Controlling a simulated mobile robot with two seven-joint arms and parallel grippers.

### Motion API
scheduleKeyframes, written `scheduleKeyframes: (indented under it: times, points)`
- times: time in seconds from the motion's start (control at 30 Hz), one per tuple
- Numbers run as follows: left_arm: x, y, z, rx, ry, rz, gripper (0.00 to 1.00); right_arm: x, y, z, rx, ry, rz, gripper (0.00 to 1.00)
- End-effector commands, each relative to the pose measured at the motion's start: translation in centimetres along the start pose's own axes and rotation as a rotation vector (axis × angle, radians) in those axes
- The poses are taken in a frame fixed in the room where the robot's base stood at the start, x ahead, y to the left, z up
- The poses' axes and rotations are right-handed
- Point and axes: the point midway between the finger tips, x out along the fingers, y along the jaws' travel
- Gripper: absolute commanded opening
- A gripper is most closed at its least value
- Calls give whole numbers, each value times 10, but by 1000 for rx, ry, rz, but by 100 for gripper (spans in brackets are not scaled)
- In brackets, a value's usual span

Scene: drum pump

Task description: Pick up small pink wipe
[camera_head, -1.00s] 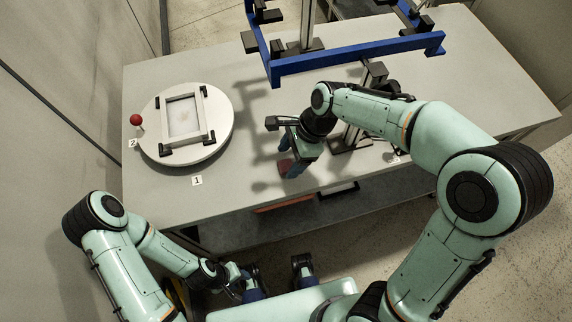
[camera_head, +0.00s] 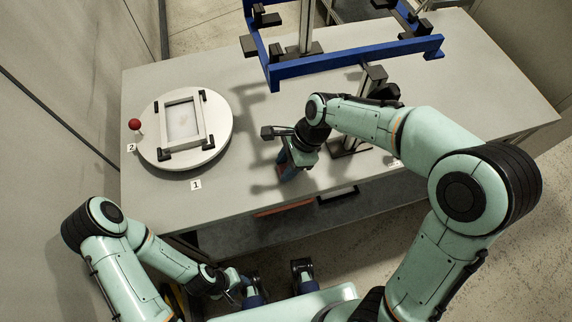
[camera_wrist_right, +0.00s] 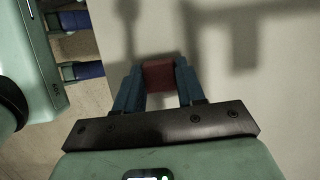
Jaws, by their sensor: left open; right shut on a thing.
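The small pink wipe (camera_wrist_right: 158,75) shows as a dull red block between the blue fingertips of my right gripper (camera_wrist_right: 157,84) in the right wrist view. The fingers are shut on it from both sides. In the head view my right gripper (camera_head: 288,168) is near the front edge of the table, and the wipe is mostly hidden there. I cannot tell whether the wipe touches the table. My left gripper (camera_head: 278,282) is open and empty, low in front of the table; its fingers also show in the right wrist view (camera_wrist_right: 76,46).
A white round turntable (camera_head: 222,135) with a rectangular frame (camera_head: 183,122) is at the table's left, near a red ball (camera_head: 134,124). A blue frame (camera_head: 350,60) on posts stands at the back. The table (camera_head: 235,165) is clear between turntable and right gripper.

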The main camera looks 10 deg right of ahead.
Motion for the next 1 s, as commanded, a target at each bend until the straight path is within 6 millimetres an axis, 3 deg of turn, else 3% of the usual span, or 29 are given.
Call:
scheduleKeyframes:
  times: [0.27,0.8,1.0]
  points:
    - [-9,4,-1,1,3,1,43,-33,-1,14,-4,-2,-5,11]
    - [-38,16,-6,6,16,5,43,-152,-1,63,-2,-1,-6,11]
    - [-44,18,-7,7,18,6,43,-176,0,73,-1,0,-3,11]
